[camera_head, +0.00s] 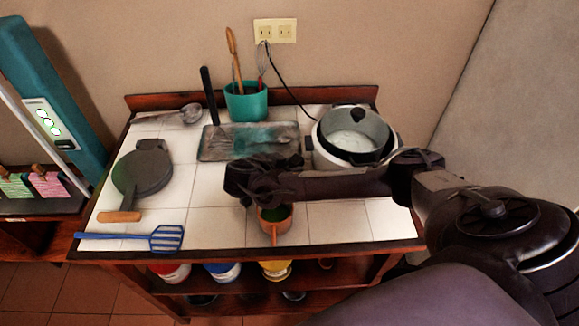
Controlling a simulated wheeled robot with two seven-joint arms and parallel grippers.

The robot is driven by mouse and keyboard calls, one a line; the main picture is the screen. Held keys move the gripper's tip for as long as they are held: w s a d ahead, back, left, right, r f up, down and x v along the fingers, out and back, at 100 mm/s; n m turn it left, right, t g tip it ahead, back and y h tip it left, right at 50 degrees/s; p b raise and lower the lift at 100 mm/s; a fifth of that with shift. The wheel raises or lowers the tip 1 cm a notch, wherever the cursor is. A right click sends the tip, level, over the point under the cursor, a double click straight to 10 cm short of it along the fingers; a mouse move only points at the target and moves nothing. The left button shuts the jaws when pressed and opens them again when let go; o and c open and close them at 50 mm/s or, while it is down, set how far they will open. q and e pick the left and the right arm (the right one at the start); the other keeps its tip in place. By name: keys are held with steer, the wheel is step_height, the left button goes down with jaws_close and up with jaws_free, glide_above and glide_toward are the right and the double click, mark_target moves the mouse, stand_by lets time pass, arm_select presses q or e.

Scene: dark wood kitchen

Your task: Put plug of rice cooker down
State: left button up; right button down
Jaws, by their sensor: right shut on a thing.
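The cord's upper end seems to meet the outlet's left socket; the plug is too small to make out. My right arm reaches in from the right, across the cooker's front. My right gripper (245,180) is dark and shut, above the middle of the counter. What it holds is hidden. My left gripper is not in view.
An orange cup (274,225) stands just below the right gripper in the picture. Behind are a grey tray (215,145) and a teal utensil holder (247,103). A round dark pan (142,172) and blue spatula (140,238) lie left. Bare tiles (215,225) show at the front.

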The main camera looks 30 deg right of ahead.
mark_target(291, 166)
steer(key=c, duration=1.1)
jaws_free()
steer(key=shift+s+a+f, duration=0.1)
steer(key=shift+s+f, duration=0.2)
steer(key=shift+f, duration=0.2)
steer(key=shift+o, duration=0.2)
steer(key=shift+w+r+p, duration=0.1)
steer(key=shift+r+p, duration=0.25)
steer(key=shift+r, duration=0.15)
steer(key=v, duration=0.1)
steer(key=b+v, duration=0.1)
steer(key=shift+w+a+r, duration=0.15)
steer(key=shift+a+r, duration=0.05)
steer(key=shift+a, duration=0.2)
steer(key=p+v, duration=0.9)
steer(key=shift+r+p, duration=0.35)
